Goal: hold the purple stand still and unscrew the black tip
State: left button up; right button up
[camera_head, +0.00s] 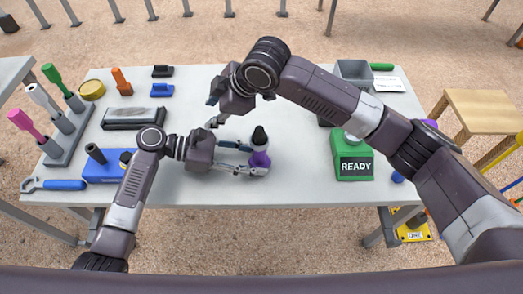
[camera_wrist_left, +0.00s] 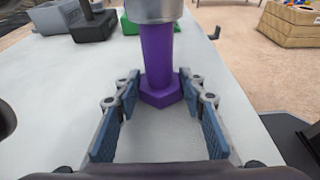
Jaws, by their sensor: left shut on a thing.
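The purple stand (camera_head: 260,159) is upright near the front middle of the table, with a pale grey body above it and the black tip (camera_head: 259,135) on top. In the left wrist view, the purple stand (camera_wrist_left: 157,60) shows a round stem and a hexagonal foot, with a grey cylinder above; the black tip is out of that view. My left gripper (camera_head: 262,168) is shut on the purple stand, its fingers on either side low down. My right gripper (camera_head: 212,112) is above the table, up and left of the black tip and apart from it; its jaw opening is unclear.
A green box reading READY (camera_head: 353,160) stands to the right. A blue block (camera_head: 102,168), a blue-handled wrench (camera_head: 55,185) and a dark tray (camera_head: 133,119) lie left. A rack with coloured handles (camera_head: 71,139) is at the far left. The table's front edge is close.

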jog(key=d+r+m+g+h, duration=0.1)
jog(key=d+r+h, duration=0.1)
jog(key=d, duration=0.3)
notch_tip(320, 180, up, 11)
jog(key=g+h, duration=0.3)
jog(key=h, duration=0.1)
send_over(259, 128)
jog(key=shift+f+m, duration=0.15)
jog(key=shift+m, duration=0.15)
jog(key=shift+s+d+f, duration=0.1)
jog(key=shift+f, duration=0.25)
notch_tip(259, 128, down, 8)
jog(key=shift+f, duration=0.1)
